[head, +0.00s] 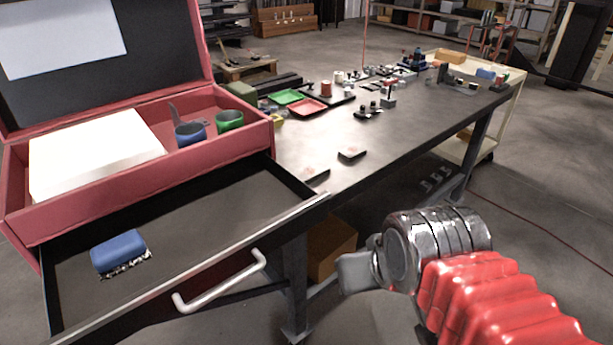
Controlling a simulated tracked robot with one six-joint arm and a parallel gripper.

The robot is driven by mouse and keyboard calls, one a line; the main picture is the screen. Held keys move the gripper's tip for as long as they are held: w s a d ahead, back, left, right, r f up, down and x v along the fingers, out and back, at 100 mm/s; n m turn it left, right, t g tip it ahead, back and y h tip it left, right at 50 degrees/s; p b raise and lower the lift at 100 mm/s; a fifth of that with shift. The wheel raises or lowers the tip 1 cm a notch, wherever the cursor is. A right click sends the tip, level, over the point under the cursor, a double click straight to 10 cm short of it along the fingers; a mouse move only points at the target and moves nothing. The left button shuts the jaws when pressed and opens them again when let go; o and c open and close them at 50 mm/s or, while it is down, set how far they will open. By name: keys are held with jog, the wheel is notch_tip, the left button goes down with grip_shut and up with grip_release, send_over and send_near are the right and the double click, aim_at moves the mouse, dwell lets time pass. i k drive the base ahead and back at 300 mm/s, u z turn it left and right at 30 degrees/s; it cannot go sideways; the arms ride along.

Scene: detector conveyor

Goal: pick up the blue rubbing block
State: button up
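The blue rubbing block (119,250) lies in the open drawer (215,215), near the drawer's left front. It has a blue top and a ragged black-and-white lower edge, and nothing touches it. My arm, with red bellows and a shiny metal joint, comes in from the lower right. The grey end of my gripper (357,272) shows to the right of the drawer, outside it and well apart from the block. Its fingers do not show clearly, so I cannot tell whether it is open or shut.
The drawer has a silver handle (220,282) on its front. Above it is a red chest (70,210) with its lid raised, holding white paper, a blue cup (190,134) and a green cup (230,122). A dark workbench (410,125) with small parts extends to the right.

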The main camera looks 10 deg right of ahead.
aim_at(112, 257)
jog(key=u, duration=1.55)
jog(key=k, duration=0.5)
jog(key=u, duration=0.7)
jog(key=i, duration=0.4)
jog(key=z, duration=0.05)
